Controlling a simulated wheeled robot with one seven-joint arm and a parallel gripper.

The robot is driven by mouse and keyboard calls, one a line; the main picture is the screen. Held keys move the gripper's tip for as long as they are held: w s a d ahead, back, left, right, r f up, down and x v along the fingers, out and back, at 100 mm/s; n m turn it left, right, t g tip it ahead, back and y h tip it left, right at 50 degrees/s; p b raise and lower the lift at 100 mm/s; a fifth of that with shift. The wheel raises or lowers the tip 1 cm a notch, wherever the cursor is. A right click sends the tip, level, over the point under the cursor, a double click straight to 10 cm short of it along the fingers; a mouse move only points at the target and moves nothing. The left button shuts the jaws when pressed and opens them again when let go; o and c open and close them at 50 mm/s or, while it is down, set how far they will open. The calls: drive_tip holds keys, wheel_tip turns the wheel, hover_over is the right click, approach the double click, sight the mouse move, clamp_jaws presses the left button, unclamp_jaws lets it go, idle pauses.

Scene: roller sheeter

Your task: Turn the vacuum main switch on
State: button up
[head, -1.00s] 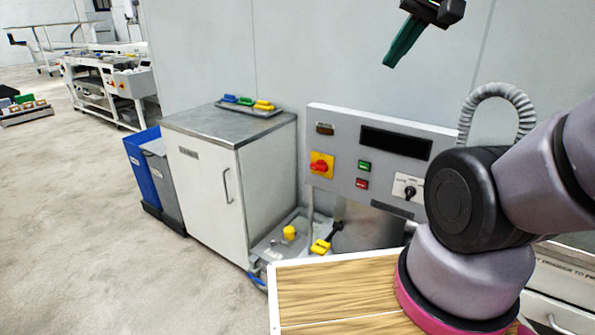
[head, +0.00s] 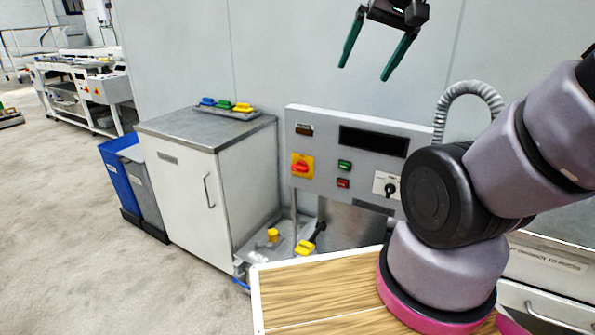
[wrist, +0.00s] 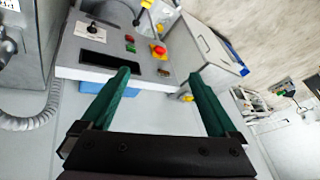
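A grey control panel (head: 362,147) carries a red rotary knob on a yellow square plate (head: 302,166), which looks like the main switch; its label is too small to read. The knob's grip looks roughly level. The yellow-and-red switch also shows in the wrist view (wrist: 158,50), where the panel appears upside down. Beside it are a green button (head: 344,165), a red button (head: 342,183) and a black selector on a white plate (head: 387,187). My gripper (head: 363,72) is open and empty, above and in front of the panel, apart from it. In the wrist view its green fingers (wrist: 160,74) are spread wide.
A white cabinet (head: 195,190) stands left of the panel, with blue, green and yellow pieces on top. Yellow-handled fittings (head: 303,247) sit low below the panel. A wooden-topped surface (head: 310,295) lies in front. A ribbed hose (head: 470,88) rises at right.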

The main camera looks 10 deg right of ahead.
drive_tip(key=w+d+f+n+g+h, duration=0.1)
drive_tip(key=w+f+n+g+h, duration=0.55)
drive_tip(key=w+f, duration=0.4)
drive_tip(key=n+t+h, duration=0.7)
drive_tip(key=n+t, duration=0.7)
drive_tip(key=n, duration=1.1)
approach(298, 169)
drive_tip(key=shift+m, duration=0.25)
drive_tip(key=x, duration=0.9)
drive_tip(key=shift+w+d+f, duration=0.1)
drive_tip(key=shift+w+d, duration=0.05)
drive_tip(key=c, duration=1.2)
